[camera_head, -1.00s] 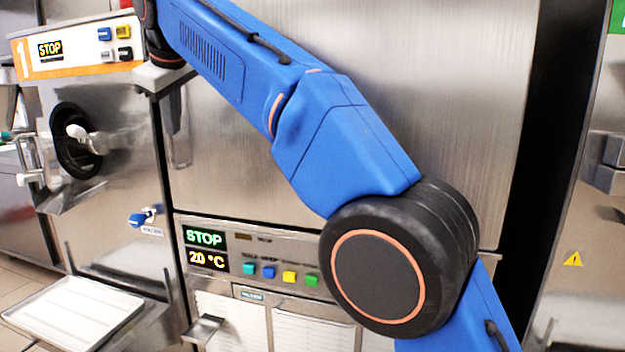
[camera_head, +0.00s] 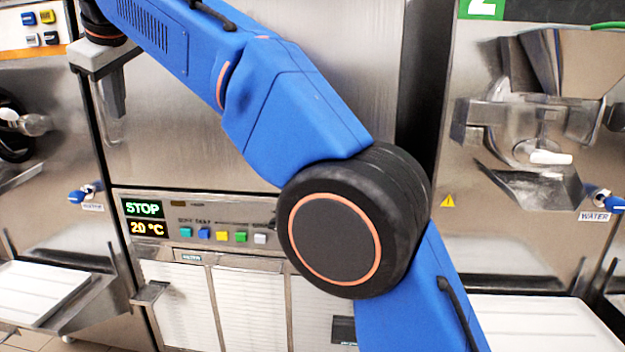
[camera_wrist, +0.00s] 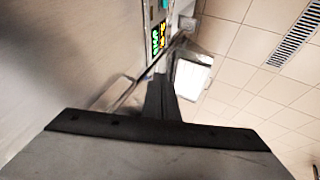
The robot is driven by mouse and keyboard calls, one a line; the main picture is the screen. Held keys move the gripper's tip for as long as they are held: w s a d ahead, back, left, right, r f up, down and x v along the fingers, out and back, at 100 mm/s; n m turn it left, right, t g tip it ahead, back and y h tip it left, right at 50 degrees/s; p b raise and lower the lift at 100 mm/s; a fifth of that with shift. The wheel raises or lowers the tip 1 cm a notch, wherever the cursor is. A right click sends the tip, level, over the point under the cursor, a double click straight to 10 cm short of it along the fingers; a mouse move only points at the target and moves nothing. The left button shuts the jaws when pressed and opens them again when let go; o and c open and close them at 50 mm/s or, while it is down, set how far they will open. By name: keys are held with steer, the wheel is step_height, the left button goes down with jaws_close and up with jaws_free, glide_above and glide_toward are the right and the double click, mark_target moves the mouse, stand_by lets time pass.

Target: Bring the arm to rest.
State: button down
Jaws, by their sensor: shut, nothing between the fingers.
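My blue arm crosses the head view from the upper left to the bottom right, its large black joint in front of the machine. My gripper (camera_head: 115,108) hangs at the arm's far end in the upper left, fingers pointing down in front of the steel front. In the wrist view my gripper (camera_wrist: 158,90) shows as dark fingers close together, shut and empty. Both views show the fingers clear of any object.
The middle machine's panel (camera_head: 200,225) reads STOP and 20 °C. A white tray (camera_head: 40,290) sits at the lower left, another (camera_head: 545,322) at the lower right. Freezer 2's steel chute (camera_head: 535,185) stands at right. Tiled floor (camera_wrist: 240,85) shows in the wrist view.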

steer(key=w+d+f+m+h, duration=0.1)
steer(key=w+d+m, duration=0.15)
steer(key=d, duration=0.85)
steer(key=w+d+f+m, duration=0.1)
steer(key=w+d, duration=0.2)
steer(key=d, duration=0.8)
steer(key=s+d+f+m+h, duration=0.15)
steer(key=d+f, duration=0.25)
steer(key=d, duration=0.7)
steer(key=s+d+f+m, duration=0.2)
steer(key=d+f+m, duration=0.15)
steer(key=d, duration=0.75)
steer(key=s+d+f+m+h, duration=0.1)
steer(key=s+d+f+m, duration=0.1)
steer(key=s+d+f, duration=0.5)
steer(key=s+d+f+m, duration=0.2)
steer(key=s+d+f, duration=0.4)
steer(key=d, duration=0.4)
steer(key=s+d+f+m, duration=0.2)
steer(key=s+f, duration=0.4)
steer(key=f, duration=0.3)
steer(key=s+d+f+m, duration=0.2)
steer(key=s+d+f, duration=0.3)
steer(key=s+f, duration=0.2)
step_height(320, 180, down, 3)
steer(key=shift+s+d+r+g+h, duration=0.15)
steer(key=shift+s+d+g+h, duration=0.1)
steer(key=shift+g+h, duration=0.2)
steer(key=shift+a, duration=0.1)
